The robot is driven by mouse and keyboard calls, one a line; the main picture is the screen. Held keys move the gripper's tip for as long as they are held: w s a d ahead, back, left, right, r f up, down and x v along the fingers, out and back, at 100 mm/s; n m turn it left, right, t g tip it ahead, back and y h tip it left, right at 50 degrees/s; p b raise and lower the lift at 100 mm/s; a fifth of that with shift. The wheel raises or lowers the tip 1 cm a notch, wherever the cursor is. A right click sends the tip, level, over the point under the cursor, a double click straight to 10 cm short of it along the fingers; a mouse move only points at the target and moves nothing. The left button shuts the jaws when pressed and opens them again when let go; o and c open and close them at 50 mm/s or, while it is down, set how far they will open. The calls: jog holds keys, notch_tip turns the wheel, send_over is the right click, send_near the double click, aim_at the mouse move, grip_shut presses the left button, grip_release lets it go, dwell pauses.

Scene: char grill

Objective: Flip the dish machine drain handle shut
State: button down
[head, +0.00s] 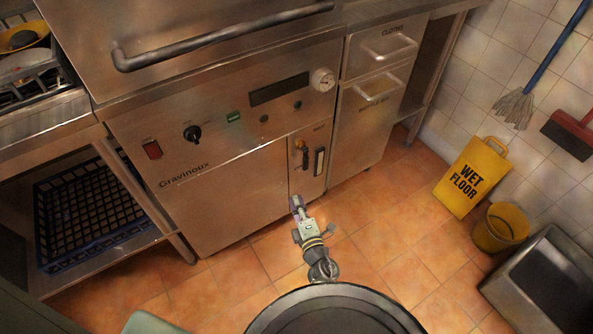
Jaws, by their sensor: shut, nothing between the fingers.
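The dish machine (210,195) is a steel cabinet marked Gravinoux. A narrow panel at its lower right front carries a small drain handle (301,155), dark with an orange-brown top. The handle seems to hang roughly upright, but it is too small to tell whether it is open or shut. My gripper (296,202) is shut and empty, in front of the machine's lower front and below the drain handle, apart from it in the picture. I cannot tell how far it is from the panel.
A pale upright grip (319,161) sits right of the drain handle. A long bar handle (215,38) crosses the machine's top. Drawers (379,95) stand to the right. A yellow wet floor sign (472,176) and bucket (500,228) stand farther right. Tiled floor (385,205) between is clear.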

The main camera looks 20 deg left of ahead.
aim_at(305, 158)
jog(key=shift+w, duration=0.1)
jog(key=b+x, duration=0.3)
jog(key=x, duration=0.7)
jog(key=shift+a+f+b, duration=0.1)
jog(key=shift+b, duration=0.3)
jog(key=shift+w+d, duration=0.85)
jog(key=shift+w, duration=0.15)
jog(key=shift+w+d, duration=0.45)
jog(key=shift+w, duration=0.1)
